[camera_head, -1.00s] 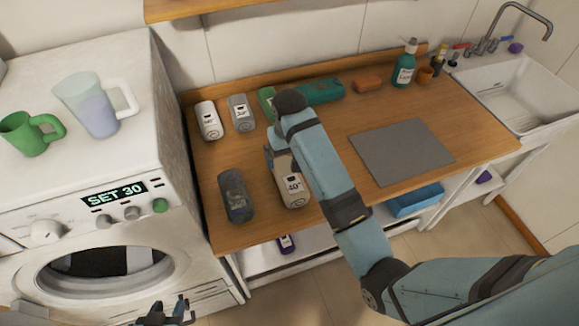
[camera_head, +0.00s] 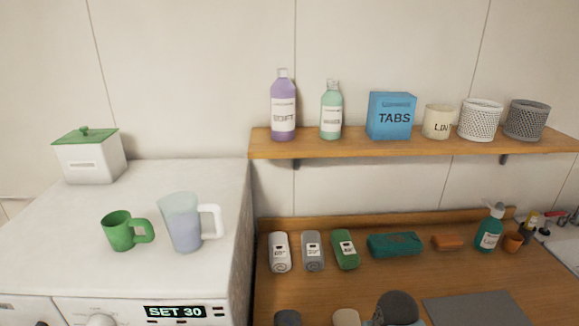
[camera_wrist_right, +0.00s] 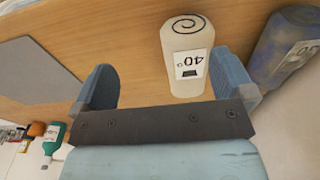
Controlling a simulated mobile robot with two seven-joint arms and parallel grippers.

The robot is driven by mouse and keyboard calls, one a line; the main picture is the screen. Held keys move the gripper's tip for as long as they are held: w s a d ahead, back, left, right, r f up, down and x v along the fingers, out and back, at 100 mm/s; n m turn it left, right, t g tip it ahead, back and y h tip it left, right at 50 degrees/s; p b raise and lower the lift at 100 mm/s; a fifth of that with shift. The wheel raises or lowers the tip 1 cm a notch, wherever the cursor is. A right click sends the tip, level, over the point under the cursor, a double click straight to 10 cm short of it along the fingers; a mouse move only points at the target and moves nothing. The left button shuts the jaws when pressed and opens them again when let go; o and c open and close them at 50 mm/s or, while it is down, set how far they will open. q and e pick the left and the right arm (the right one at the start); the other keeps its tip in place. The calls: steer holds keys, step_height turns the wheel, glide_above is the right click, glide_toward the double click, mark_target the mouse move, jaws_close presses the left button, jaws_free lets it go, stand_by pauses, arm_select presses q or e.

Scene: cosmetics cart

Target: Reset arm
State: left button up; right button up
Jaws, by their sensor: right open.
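My right gripper (camera_wrist_right: 167,78) is open in the right wrist view. A cream rolled towel (camera_wrist_right: 187,45) labelled 40° lies on the wooden counter ahead of and partly between its fingers, nearer the right finger in that picture, and is not gripped. Its top edge also shows at the bottom of the head view (camera_head: 346,318). A dark joint (camera_head: 398,307) of my right arm shows beside it; the right gripper itself is hidden or below the frame there. My left gripper is not in view.
A dark worn towel (camera_wrist_right: 290,45) lies close to the right finger. Behind stand white, grey and green rolled towels (camera_head: 345,249), a teal pack (camera_head: 395,245) and an orange bar. A grey mat (camera_head: 480,309) lies right. A loaded shelf (camera_head: 410,144) hangs above; a washer with jugs stands left.

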steer(key=s+d+r+n+t, duration=0.1)
steer(key=s+d+r, duration=0.15)
steer(key=s, duration=0.85)
steer(key=s+d+r+n+t, duration=0.1)
steer(key=s+d, duration=0.2)
steer(key=s, duration=0.8)
steer(key=w+a+f+t+y, duration=0.1)
steer(key=w+a+f+t, duration=0.1)
steer(key=f+t, duration=0.2)
steer(key=w+a+f+t+y, duration=0.1)
steer(key=w+a+f+t, duration=0.2)
steer(key=f, duration=0.6)
steer(key=shift+a+f+n+t+y, duration=0.3)
steer(key=shift+t+y, duration=0.1)
steer(key=shift+t, duration=0.1)
